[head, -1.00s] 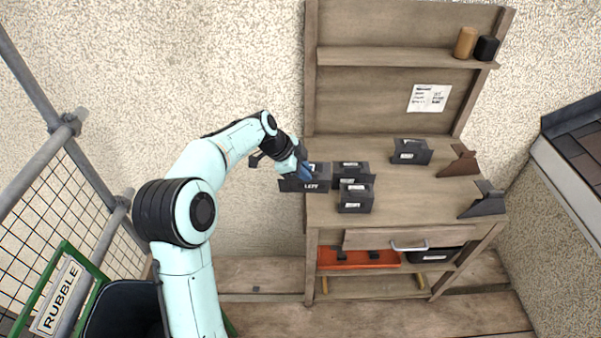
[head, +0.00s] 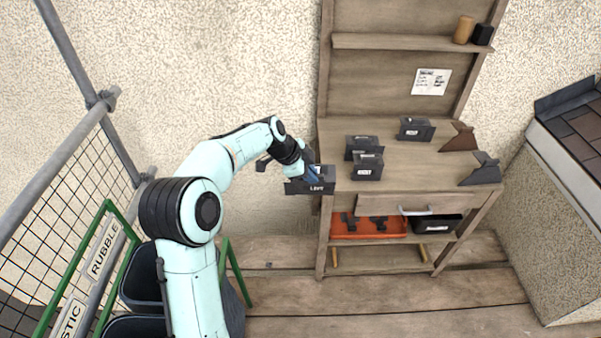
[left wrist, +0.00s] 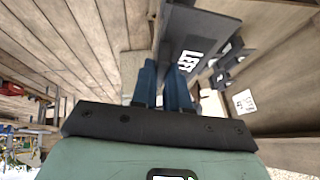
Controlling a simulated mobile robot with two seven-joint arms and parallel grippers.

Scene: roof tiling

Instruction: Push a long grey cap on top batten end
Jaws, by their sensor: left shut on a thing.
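My left gripper (head: 312,172) is shut on a dark grey cap (head: 311,188) labelled LEFT, at the bench's left edge. In the left wrist view the blue fingers (left wrist: 164,88) meet the grey cap (left wrist: 195,45), its label facing the camera. Other dark grey labelled pieces stand on the bench: one at the front (head: 367,168), one behind it (head: 361,146) and one at the back (head: 415,128). I cannot make out a batten end in these views. My right gripper is not in view.
The wooden bench (head: 400,178) also bears a brown wedge piece (head: 460,138) and a grey one (head: 482,170). A tiled roof corner (head: 575,120) is at the right. Scaffold poles (head: 75,145) and green-framed rubble bins (head: 110,245) stand at the left.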

